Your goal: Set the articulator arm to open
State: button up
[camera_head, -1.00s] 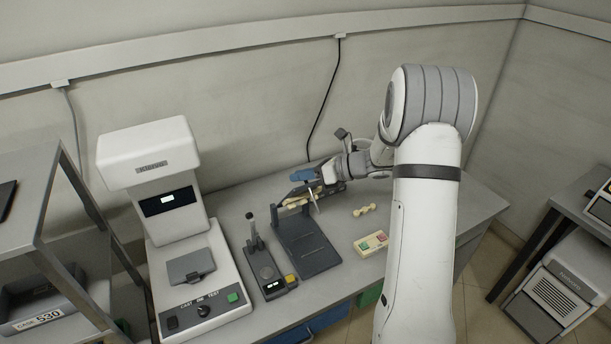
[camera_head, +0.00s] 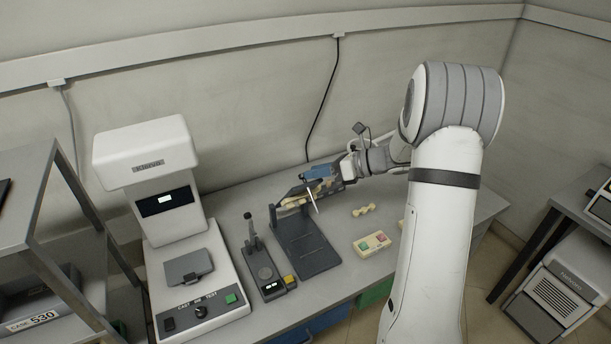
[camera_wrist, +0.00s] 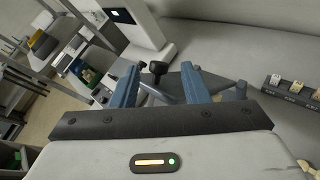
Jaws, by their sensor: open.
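The articulator (camera_head: 308,247) stands on the bench, with a flat dark grey base plate in front. At its back a raised, tilted dark upper part with a thin pale pin (camera_head: 313,200) shows close beside my gripper (camera_head: 318,174). My gripper partly hides that part, so its exact angle and any contact are unclear. In the wrist view my gripper (camera_wrist: 160,72) has its two blue fingers apart. A dark round knob (camera_wrist: 157,67) on a stem shows beyond the gap between them, and nothing is seen clamped.
A small device with an upright black lever (camera_head: 248,228) stands left of the articulator, beside a white machine (camera_head: 190,270). A cream box with coloured buttons (camera_head: 372,245) and a bone-shaped cream piece (camera_head: 363,211) lie to the right. A labelled dark rack (camera_wrist: 290,90) shows in the wrist view.

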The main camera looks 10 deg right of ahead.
jog(key=shift+v, duration=1.55)
